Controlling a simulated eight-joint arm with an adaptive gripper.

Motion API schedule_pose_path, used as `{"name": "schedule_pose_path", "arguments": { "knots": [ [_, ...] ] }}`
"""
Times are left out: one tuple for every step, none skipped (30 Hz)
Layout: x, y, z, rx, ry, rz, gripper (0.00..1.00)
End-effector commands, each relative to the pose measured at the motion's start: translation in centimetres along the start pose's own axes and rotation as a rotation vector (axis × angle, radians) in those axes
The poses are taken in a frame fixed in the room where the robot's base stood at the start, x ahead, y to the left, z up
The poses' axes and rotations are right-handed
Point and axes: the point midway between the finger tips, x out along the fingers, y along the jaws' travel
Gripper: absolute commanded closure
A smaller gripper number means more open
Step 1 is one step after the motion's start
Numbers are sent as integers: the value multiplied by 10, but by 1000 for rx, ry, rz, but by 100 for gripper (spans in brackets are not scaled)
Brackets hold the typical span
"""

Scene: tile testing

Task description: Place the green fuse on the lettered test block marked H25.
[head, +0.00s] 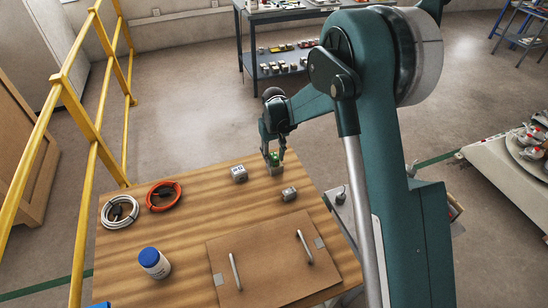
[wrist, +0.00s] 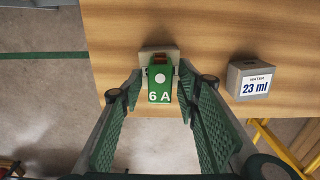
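The green fuse (wrist: 159,90), marked "6 A", stands upright at a small grey block (wrist: 147,53). In the head view the fuse (head: 275,158) sits on top of that block (head: 276,170), near the table's far edge. My gripper (wrist: 160,76) is open, with one finger on each side of the fuse and a visible gap on both sides. It also shows in the head view (head: 272,152). I can read no H25 marking.
The wooden table (head: 195,220) also holds an orange cable coil (head: 163,196), a white cable coil (head: 120,212), a blue-capped jar (head: 154,263) and a brown panel with two handles (head: 262,285). A yellow railing (head: 88,125) runs along the left side.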

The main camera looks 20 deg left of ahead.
Motion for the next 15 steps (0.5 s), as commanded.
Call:
{"name": "schedule_pose_path", "arguments": {
  "knots": [
    [-2, 0, 0, 0, 0, 0, 67],
    [-3, 0, 0, 0, 0, 0, 67],
    [-6, 0, 0, 0, 0, 0, 67],
    [-8, 0, 0, 0, 0, 0, 67],
    [-10, 0, 0, 0, 0, 0, 67],
    [-15, 0, 0, 0, 0, 0, 67],
    [-18, 0, 0, 0, 0, 0, 67],
    [-22, 0, 0, 0, 0, 0, 67],
    [-27, 0, 0, 0, 0, 0, 67],
    [-31, 0, 0, 0, 0, 0, 67],
    [-35, 0, 0, 0, 0, 0, 67],
    [-42, 0, 0, 0, 0, 0, 67],
    [-46, 0, 0, 0, 0, 0, 67],
    [-52, 0, 0, 0, 0, 0, 67],
    [-58, 0, 0, 0, 0, 0, 67]
  ]
}}
